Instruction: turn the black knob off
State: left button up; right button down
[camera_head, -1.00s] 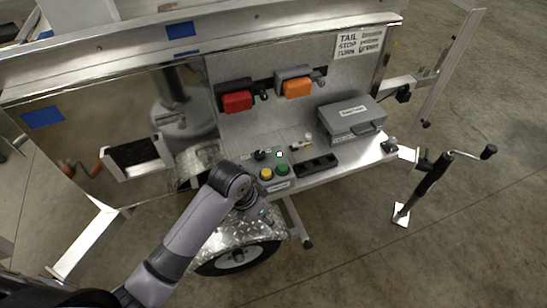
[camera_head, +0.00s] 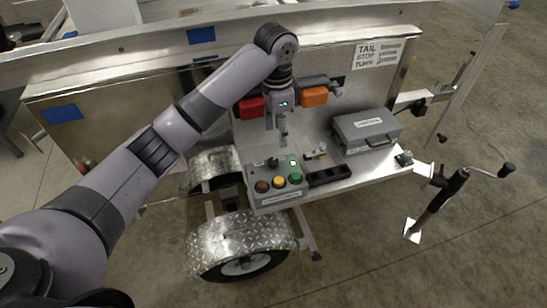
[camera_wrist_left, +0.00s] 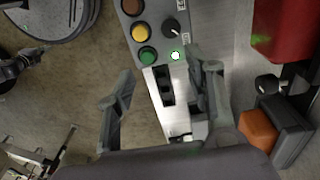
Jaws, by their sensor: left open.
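The black knob (camera_head: 273,162) sits on a grey control box (camera_head: 262,198) on the trailer's shelf, behind a row of brown, yellow and green buttons. It also shows in the left wrist view (camera_wrist_left: 172,29), at the top, with a light pointer mark on it. My left gripper (camera_head: 283,140) points down above the box, just behind and right of the knob, apart from it. In the left wrist view its two fingers (camera_wrist_left: 162,82) are spread and empty. My right gripper is not in view.
A red block (camera_head: 251,107) and an orange block (camera_head: 314,96) are mounted on the panel behind. A grey case (camera_head: 367,130) and a black slotted strip (camera_head: 328,176) sit right of the box. A crank jack (camera_head: 440,195) stands at the right.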

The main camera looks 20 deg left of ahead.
pick_arm(q)
send_near(273, 161)
notch_tip(273, 161, down, 9)
jog(key=shift+w+d+r, duration=0.1)
jog(key=shift+d+r, duration=0.05)
dwell(0.7)
jog(key=shift+c, duration=0.6)
grip_shut()
jog(key=shift+r, duration=0.1)
